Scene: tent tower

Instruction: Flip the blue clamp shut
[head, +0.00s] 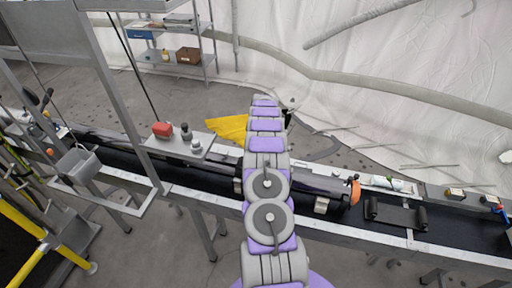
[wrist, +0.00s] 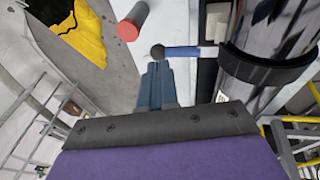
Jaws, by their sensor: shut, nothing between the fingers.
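The blue clamp's lever (wrist: 182,52) shows in the wrist view as a short blue bar with a dark ball at its left end. It sticks out to the left from a black band (wrist: 265,66) around a glossy dark tube (wrist: 262,38). My gripper (wrist: 157,72) is shut and empty, its blue-grey fingers just below the ball in the picture. I cannot tell whether they touch it. In the head view my arm reaches out over the dark tube (head: 310,183), and the blue clamp cannot be made out there.
A grey shelf (head: 215,147) holds a red piece (head: 162,130) and grey weights left of my arm. The tube lies along a black conveyor (head: 455,225). An orange clamp (head: 355,191) is at its right end. A yellow sheet (head: 228,128) lies behind.

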